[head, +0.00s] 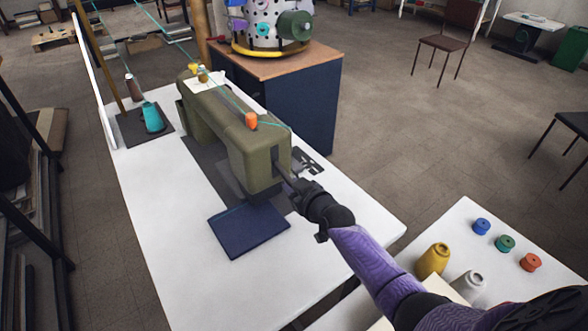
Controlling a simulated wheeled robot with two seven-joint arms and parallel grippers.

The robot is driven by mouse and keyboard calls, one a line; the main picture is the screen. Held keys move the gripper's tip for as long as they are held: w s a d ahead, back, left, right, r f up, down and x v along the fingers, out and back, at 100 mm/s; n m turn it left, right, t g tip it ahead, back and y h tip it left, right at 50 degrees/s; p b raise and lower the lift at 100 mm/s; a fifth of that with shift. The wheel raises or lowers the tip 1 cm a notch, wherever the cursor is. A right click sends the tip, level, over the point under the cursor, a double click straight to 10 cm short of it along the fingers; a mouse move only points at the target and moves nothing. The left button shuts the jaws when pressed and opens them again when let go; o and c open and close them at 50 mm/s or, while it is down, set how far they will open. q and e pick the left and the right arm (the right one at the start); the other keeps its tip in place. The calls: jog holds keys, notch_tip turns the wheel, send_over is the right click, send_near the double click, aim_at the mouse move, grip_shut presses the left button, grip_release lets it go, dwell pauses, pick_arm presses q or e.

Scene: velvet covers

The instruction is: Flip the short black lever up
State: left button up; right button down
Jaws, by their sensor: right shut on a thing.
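An olive-green sewing machine (215,115) stands on a white table (160,215). My right gripper (291,188) reaches in from the lower right and is at the near right end of the machine's head. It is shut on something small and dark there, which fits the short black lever. The lever itself is mostly hidden by the gripper and too small to make out, so whether it is up or down cannot be told. My left gripper is not in view.
A dark blue cloth (248,228) lies in front of the machine. A teal thread cone (152,117) stands at the back left. Yellow (433,260) and white (470,285) cones and several coloured spools stand on a side table at the right. The white table's front is clear.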

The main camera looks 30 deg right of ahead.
aim_at(291, 181)
notch_tip(291, 181, up, 5)
jog(key=g+p, duration=0.4)
jog(key=p, duration=0.3)
jog(key=shift+f+p, duration=0.2)
jog(key=shift+p, duration=0.1)
jog(key=shift+w+r+g+p, duration=0.1)
jog(key=shift+r+g+p, duration=0.1)
jog(key=shift+g+p, duration=0.3)
jog(key=shift+w+r+g+h, duration=0.2)
jog(key=shift+r+g+h, duration=0.15)
jog(key=shift+g, duration=0.35)
jog(key=shift+w+r+g, duration=0.25)
jog(key=shift+r+g, duration=0.3)
jog(key=shift+g, duration=0.35)
jog(key=c, duration=0.6)
grip_release()
jog(key=shift+a, duration=0.1)
